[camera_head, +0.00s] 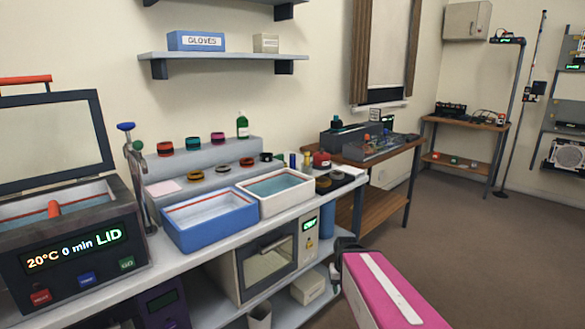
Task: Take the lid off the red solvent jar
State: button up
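A small red jar (321,161) stands near the right end of the white bench, by the wall side. It has a small dark part on top; from this distance I cannot tell where the lid begins. My gripper (337,270) is low at the right of the picture, in front of the bench edge and well apart from the jar. Only its dark end shows, in front of my pink arm link. Its fingers are too small and too dark to tell if they are open, and I see nothing held.
A white basin (305,198) and a blue basin (180,238) stand left of the jar. Dark round pieces (341,175) and small bottles (307,160) are close to it. An open-lidded machine (70,285) fills the left. Floor on the right is clear.

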aim_at(321, 155)
jog(key=i+l+u, duration=0.2)
jog(key=l, duration=0.25)
jog(key=l+u, duration=0.25)
jog(key=l, duration=0.2)
jog(key=i+l+u, duration=0.2)
jog(key=l, duration=0.3)
jog(key=l+u, duration=0.25)
jog(key=l, duration=0.65)
jog(key=l+u, duration=0.25)
jog(key=l, duration=0.65)
jog(key=k, duration=0.05)
